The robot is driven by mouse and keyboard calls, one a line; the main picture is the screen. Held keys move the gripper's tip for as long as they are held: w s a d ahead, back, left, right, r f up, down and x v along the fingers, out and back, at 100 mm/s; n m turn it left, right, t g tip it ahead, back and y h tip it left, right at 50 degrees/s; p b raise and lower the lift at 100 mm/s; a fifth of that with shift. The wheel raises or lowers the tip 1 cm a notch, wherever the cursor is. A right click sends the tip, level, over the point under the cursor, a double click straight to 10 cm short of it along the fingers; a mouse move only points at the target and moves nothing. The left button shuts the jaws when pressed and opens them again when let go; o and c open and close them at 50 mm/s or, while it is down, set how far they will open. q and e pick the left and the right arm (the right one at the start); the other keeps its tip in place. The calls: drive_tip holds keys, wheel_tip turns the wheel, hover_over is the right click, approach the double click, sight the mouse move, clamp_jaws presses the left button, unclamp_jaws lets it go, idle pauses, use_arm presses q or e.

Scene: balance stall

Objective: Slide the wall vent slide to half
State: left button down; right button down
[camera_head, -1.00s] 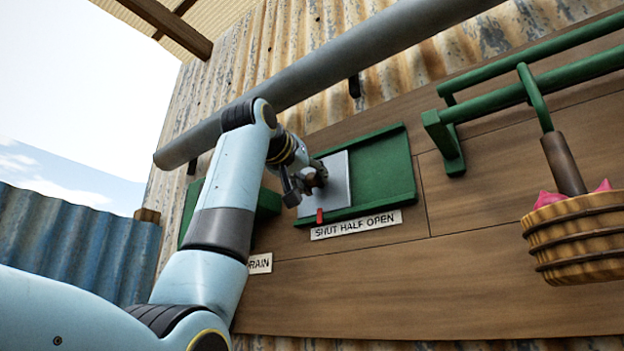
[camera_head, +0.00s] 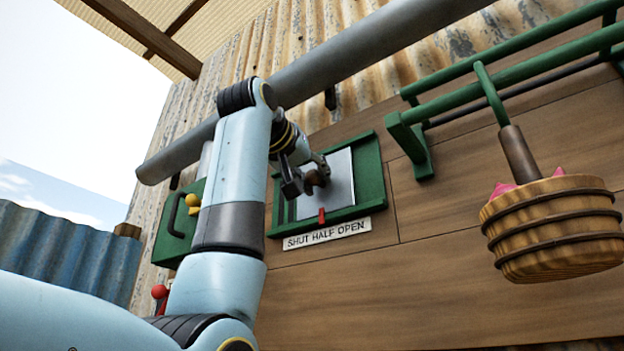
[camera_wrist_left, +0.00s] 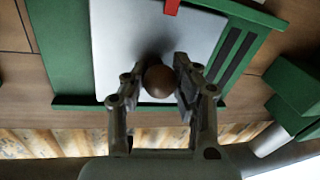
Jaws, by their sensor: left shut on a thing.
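The wall vent slide is a pale grey plate (camera_head: 338,178) in a green frame (camera_head: 370,172). Its red pointer (camera_head: 322,216) stands over the word HALF on the white label (camera_head: 328,233) reading SHUT HALF OPEN. My left gripper (camera_head: 310,183) is at the plate's front. In the left wrist view the gripper (camera_wrist_left: 159,82) is shut on the plate's round brown knob (camera_wrist_left: 159,83), one finger at each side. The plate (camera_wrist_left: 125,40) and the pointer (camera_wrist_left: 172,6) also show there, with dark vent slots (camera_wrist_left: 235,55) uncovered beside the plate. My right gripper is out of view.
A grey pipe (camera_head: 360,55) runs slantwise above the vent. Green rails (camera_head: 520,75) and a wooden bucket (camera_head: 550,225) hang at the right. A green box with a yellow knob (camera_head: 192,200) is left of the vent, partly behind my arm.

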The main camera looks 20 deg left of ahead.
use_arm(q)
drive_tip(key=shift+w+a+r, duration=0.1)
drive_tip(key=shift+a, duration=0.35)
drive_tip(key=c, duration=1.5)
unclamp_jaws()
drive_tip(key=shift+w+a, duration=0.15)
drive_tip(key=shift+a, duration=0.15)
drive_tip(key=o, duration=0.5)
drive_tip(key=shift+c, duration=0.2)
drive_tip(key=shift+o, duration=0.5)
drive_tip(key=shift+d, duration=0.2)
drive_tip(key=shift+a, duration=0.15)
drive_tip(key=s+a, duration=0.1)
drive_tip(key=s, duration=1.1)
drive_tip(key=shift+a, duration=0.35)
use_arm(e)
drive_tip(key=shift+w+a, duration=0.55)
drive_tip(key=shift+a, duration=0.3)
